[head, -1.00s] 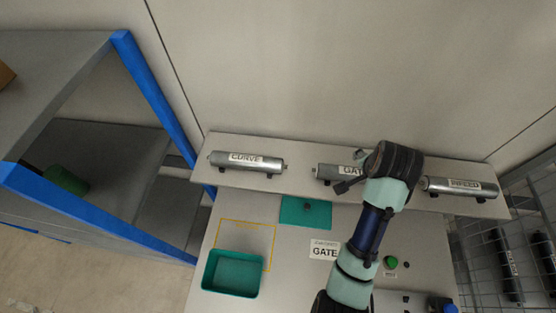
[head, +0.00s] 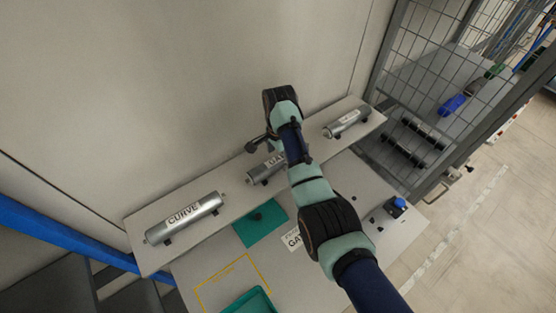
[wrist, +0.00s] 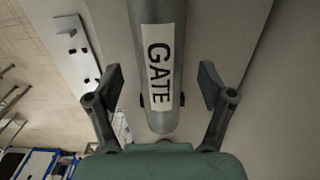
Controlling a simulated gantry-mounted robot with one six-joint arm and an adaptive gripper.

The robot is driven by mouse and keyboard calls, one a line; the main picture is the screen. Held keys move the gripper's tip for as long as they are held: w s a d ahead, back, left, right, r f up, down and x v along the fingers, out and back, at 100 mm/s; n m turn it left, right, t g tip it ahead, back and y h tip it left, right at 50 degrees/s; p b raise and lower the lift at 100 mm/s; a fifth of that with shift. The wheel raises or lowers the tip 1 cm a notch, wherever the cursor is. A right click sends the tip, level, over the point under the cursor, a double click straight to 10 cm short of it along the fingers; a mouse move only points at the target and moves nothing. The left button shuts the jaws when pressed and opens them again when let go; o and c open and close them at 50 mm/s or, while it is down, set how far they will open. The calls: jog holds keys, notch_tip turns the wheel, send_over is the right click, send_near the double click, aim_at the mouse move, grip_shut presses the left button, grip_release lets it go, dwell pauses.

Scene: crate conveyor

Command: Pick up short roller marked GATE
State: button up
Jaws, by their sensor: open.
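The short roller marked GATE (head: 262,170) is a grey metal cylinder on the middle of the shelf, partly hidden by my arm in the head view. In the wrist view the GATE roller (wrist: 160,70) runs lengthwise between my fingers, its white label facing the camera. My gripper (wrist: 160,85) is open, with one finger on each side of the roller and a visible gap on both sides. In the head view my gripper (head: 258,143) is just above the roller's left part.
The CURVE roller (head: 186,217) lies at the shelf's left and another labelled roller (head: 346,122) at its right. A teal mat (head: 262,224), a GATE card (head: 292,240) and a teal bin (head: 250,302) are on the table. A wire cage (head: 425,80) stands right; a wall is behind.

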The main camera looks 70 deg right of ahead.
jog(key=shift+f, duration=1.3)
jog(key=shift+r, duration=0.1)
grip_shut()
